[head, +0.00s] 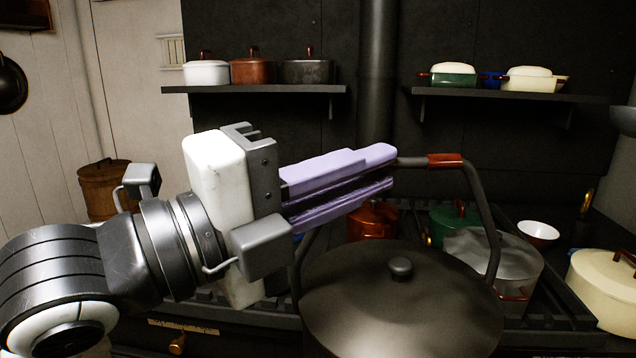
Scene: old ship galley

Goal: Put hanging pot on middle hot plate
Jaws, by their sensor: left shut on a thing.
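The hanging pot (400,310) is a large dark pot with a round lid, a small knob and a tall arched handle with a red-brown grip (444,160). It hangs upright in front of the stove (250,318). My left gripper (388,172) has lilac fingers and is shut on the pot's handle near the top of its arch. The pot covers much of the front of the stove top, and I cannot make out the middle hot plate. My right gripper is not in view.
A grey pot (500,262), a copper-red pot (372,219) and a green pot (452,219) stand on the stove behind. A white bowl (538,232) and a cream pot (604,288) are at the right. Wall shelves (255,89) hold several pots.

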